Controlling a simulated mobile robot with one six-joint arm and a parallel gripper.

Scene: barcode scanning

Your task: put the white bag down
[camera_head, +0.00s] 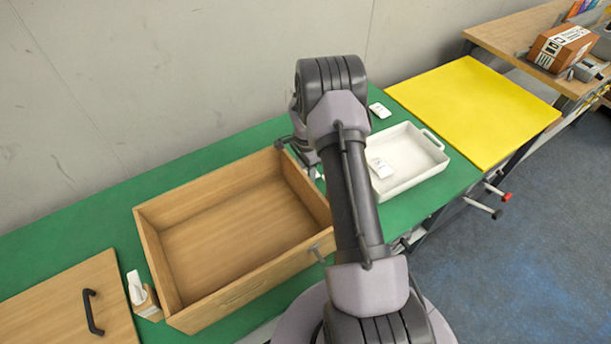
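My gripper (301,160) is at the back right corner of the wooden box (230,290), low over the green table (240,142). My own arm hides much of it, and I cannot tell whether its fingers are open or shut. A small white packet (380,110) lies on the green table behind the white tray (424,172). Another small white packet (381,168) lies in the tray's left part. A small pale patch (320,174) shows just right of my gripper, too small to identify. I cannot tell which packet is the white bag.
The open wooden box looks empty inside. A wooden board with a black handle (92,312) lies at the left. A small white object (136,287) stands in a wooden holder beside the box. A bare yellow table (475,108) stands right; a brown carton (560,48) is beyond.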

